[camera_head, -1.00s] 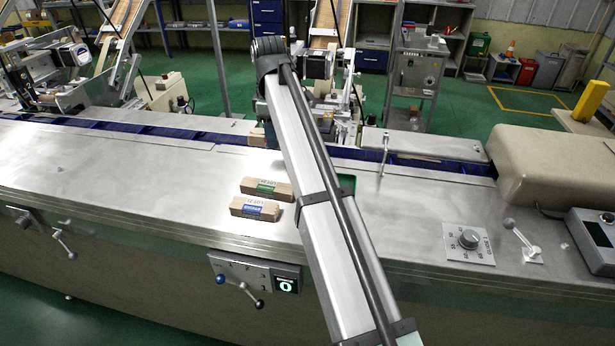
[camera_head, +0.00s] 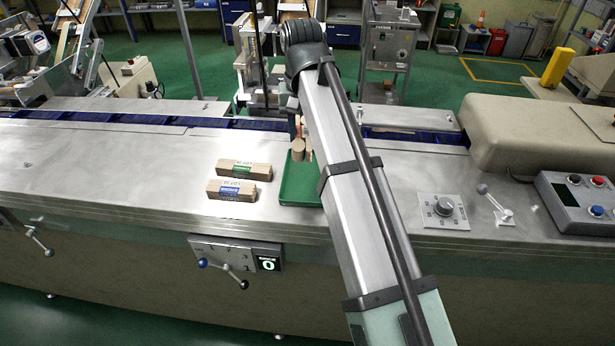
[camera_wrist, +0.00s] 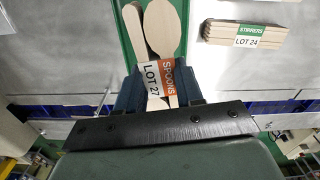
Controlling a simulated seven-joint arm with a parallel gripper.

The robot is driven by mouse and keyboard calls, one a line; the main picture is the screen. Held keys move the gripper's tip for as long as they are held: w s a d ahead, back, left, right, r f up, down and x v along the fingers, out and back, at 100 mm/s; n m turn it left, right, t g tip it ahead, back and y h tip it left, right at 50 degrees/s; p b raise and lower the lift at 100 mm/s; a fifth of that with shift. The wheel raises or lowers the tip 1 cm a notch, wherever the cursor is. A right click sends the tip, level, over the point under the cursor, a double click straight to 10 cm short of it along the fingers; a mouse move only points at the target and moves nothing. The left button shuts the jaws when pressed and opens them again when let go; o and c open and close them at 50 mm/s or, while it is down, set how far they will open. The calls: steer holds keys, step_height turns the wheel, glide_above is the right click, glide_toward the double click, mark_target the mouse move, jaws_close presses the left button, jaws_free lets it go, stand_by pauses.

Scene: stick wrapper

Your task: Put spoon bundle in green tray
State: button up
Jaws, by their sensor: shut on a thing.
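In the wrist view, my gripper (camera_wrist: 158,90) is shut on the spoon bundle (camera_wrist: 165,40), pale wooden spoons with an orange and white band reading SPOONS and LOT 27. Their rounded ends point away from the wrist. In the head view, the spoon bundle (camera_head: 299,151) hangs over the far part of the green tray (camera_head: 297,189); my arm hides most of the gripper and the tray's right side. In the wrist view, the green tray (camera_wrist: 121,48) shows behind the bundle. I cannot tell whether the bundle touches it.
Left of the tray lie a green-labelled stirrer bundle (camera_head: 243,169) and a blue-labelled bundle (camera_head: 231,190). The stirrer bundle also shows in the wrist view (camera_wrist: 243,35). A blue conveyor channel (camera_head: 200,121) runs behind. The metal top at left is clear.

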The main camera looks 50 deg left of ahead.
mark_target(308, 177)
steer(key=shift+w+d+m, duration=0.1)
steer(key=shift+d+m, duration=0.45)
steer(key=shift+m, duration=0.05)
steer(key=shift+d+f, duration=0.1)
steer(key=shift+f, duration=4.95)
steer(key=shift+f, duration=0.1)
steer(key=o, duration=1.1)
steer(key=shift+c, duration=0.2)
step_height(308, 177, up, 12)
steer(key=shift+r, duration=0.15)
